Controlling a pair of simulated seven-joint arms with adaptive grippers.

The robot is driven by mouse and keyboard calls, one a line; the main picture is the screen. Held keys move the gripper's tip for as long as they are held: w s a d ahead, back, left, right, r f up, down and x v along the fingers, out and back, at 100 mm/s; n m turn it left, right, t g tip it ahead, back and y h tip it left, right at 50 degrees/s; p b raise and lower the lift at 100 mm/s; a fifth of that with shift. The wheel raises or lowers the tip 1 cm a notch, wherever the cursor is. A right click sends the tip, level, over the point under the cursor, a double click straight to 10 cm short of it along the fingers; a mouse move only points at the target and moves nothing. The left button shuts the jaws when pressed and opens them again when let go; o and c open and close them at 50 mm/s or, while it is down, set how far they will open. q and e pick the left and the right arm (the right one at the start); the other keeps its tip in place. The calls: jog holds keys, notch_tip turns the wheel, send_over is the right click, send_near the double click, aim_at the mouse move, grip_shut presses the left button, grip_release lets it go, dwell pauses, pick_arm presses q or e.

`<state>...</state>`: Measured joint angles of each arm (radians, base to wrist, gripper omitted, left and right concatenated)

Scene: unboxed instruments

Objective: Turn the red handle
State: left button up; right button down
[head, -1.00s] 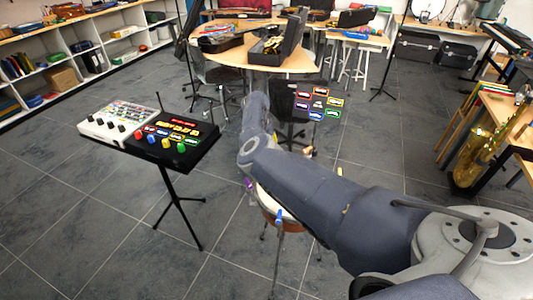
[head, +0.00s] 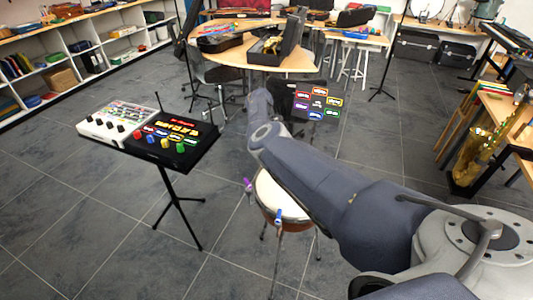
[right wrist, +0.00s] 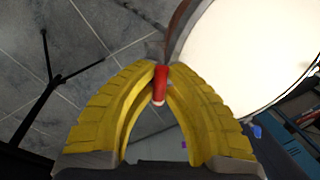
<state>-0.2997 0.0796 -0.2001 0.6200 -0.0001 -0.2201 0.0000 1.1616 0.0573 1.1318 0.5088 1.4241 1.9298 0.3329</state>
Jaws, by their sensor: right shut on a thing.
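The red handle (right wrist: 160,86) is a short red peg with a pale end, beside the rim of a white-topped drum (right wrist: 250,50) in the right wrist view. My right gripper (right wrist: 161,72) has its yellow fingers closed around the red handle, one on each side. In the head view the drum (head: 283,198) stands on thin legs, partly behind my right arm. A purple handle (head: 247,185) and a blue handle (head: 278,217) show on its rim. The red handle and my right gripper are hidden there. My left gripper is in neither view.
A black stand (head: 168,185) carries a device with coloured knobs (head: 178,140), next to a white control panel (head: 118,121). A pad with coloured tiles (head: 318,102) is behind my right arm. A round wooden table (head: 230,50) stands farther back. Tiled floor is clear at front left.

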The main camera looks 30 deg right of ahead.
dwell(0.4)
jog(key=c, duration=1.4)
grip_release()
jog(key=shift+c, duration=0.2)
notch_tip(320, 180, up, 12)
jog(key=w, duration=0.2)
jog(key=shift+w, duration=0.2)
jog(key=shift+a+f, duration=0.1)
